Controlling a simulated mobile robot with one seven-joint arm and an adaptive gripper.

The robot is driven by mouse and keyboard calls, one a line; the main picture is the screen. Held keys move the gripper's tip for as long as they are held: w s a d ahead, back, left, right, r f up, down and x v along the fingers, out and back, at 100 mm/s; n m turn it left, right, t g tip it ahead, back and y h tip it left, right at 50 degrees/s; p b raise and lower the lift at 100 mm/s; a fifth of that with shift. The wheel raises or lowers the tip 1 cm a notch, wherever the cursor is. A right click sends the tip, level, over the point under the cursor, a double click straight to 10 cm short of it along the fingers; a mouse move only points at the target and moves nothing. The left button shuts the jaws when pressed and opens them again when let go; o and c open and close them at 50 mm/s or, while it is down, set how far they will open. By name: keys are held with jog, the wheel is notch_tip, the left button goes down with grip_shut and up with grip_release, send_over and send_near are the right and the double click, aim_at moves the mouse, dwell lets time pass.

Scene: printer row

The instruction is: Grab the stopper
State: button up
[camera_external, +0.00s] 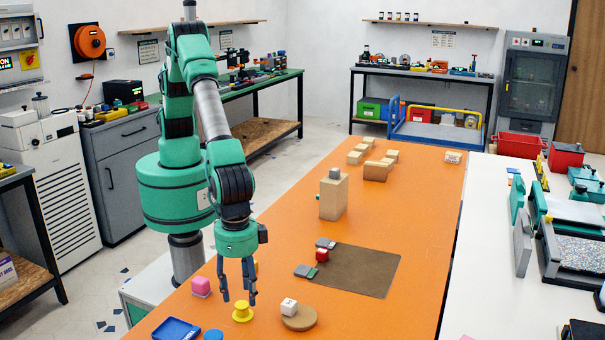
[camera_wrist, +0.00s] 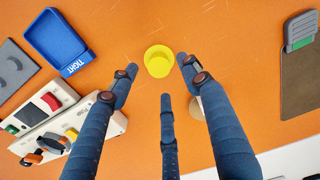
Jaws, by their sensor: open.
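The yellow stopper (camera_external: 242,313) stands on the orange table near its front edge, a round piece with a wider flange. In the wrist view the stopper (camera_wrist: 158,61) lies at the upper middle, between and slightly beyond the fingertips. My gripper (camera_external: 239,299) points down just above the stopper, its dark blue fingers spread. In the wrist view my gripper (camera_wrist: 158,68) is open and empty, with a third finger below the middle. I cannot tell whether any finger touches the stopper.
A brown mat (camera_external: 355,270) lies behind. A white switch box (camera_wrist: 45,118) shows at left.

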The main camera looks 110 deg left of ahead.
aim_at(241, 304)
jog(key=shift+s+d+f+b, duration=0.1)
jog(key=shift+f+b, duration=0.3)
jog(key=shift+f, duration=0.9)
jog(key=shift+s+f+b, duration=0.1)
jog(key=shift+f+b, duration=0.3)
jog(key=shift+f, duration=0.85)
grip_shut()
